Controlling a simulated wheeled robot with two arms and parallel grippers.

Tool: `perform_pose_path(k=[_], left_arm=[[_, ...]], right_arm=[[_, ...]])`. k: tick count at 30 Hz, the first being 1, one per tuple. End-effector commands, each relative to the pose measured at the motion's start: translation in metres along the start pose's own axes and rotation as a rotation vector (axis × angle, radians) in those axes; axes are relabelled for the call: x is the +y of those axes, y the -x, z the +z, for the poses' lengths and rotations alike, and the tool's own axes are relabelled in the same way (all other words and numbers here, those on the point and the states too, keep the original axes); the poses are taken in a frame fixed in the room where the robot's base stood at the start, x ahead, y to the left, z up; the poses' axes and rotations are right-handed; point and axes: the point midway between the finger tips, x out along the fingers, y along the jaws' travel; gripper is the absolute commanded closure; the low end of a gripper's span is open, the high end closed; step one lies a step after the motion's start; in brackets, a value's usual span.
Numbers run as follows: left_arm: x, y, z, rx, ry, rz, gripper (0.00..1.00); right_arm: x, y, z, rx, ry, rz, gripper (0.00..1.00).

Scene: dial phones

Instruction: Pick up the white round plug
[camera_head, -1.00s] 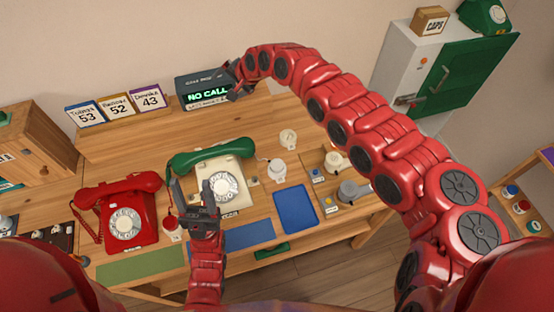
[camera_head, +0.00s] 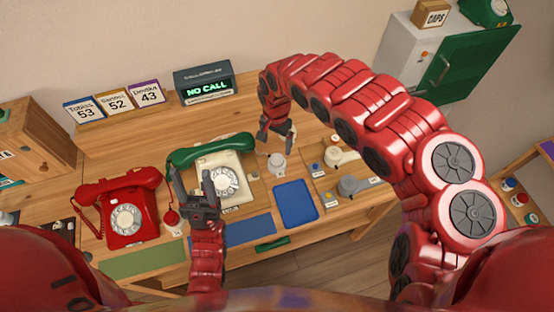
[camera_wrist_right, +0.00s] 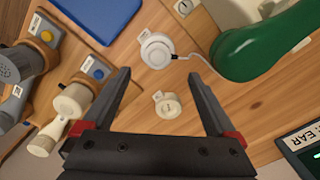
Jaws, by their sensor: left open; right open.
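A white round plug-like piece (camera_head: 277,165) stands on the wooden desk; in the right wrist view (camera_wrist_right: 156,50) a thin cord runs from it. A smaller cream round piece (camera_wrist_right: 167,104) lies closer, between my right fingers in that view; my arm hides it in the head view. I cannot tell for sure which is the task's plug. My right gripper (camera_head: 277,146) is open and empty above the desk, fingers pointing down; it also shows in the wrist view (camera_wrist_right: 160,76). My left gripper (camera_head: 192,182) is open, in front of the cream phone.
The cream dial phone (camera_head: 229,178) carries a green handset (camera_head: 210,150), seen near the right finger in the wrist view. A red phone (camera_head: 130,213) stands left.

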Motion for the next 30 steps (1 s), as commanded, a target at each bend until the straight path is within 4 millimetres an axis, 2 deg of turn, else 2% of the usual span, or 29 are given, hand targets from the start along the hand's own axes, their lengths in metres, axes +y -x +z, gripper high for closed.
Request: perform_pose_path(k=[4,13,19,24,30], left_arm=[[0.000,-0.004,-0.001,0.000,0.000,0.000,0.43],[-0.001,-0.010,-0.002,0.000,0.000,0.000,0.43],[-0.001,-0.022,-0.004,0.000,0.000,0.000,0.43],[-0.001,-0.023,-0.004,0.000,0.000,0.000,0.43],[-0.001,-0.024,-0.004,0.000,0.000,0.000,0.43]], right_arm=[[-0.002,-0.018,0.002,-0.003,0.002,-0.003,0.08],[0.000,-0.034,0.002,-0.002,0.001,-0.001,0.08],[0.005,-0.057,0.005,-0.004,0.000,0.000,0.08],[0.004,-0.074,0.004,-0.003,0.000,-0.003,0.08],[0.004,-0.079,0.001,0.003,0.000,-0.003,0.08]])
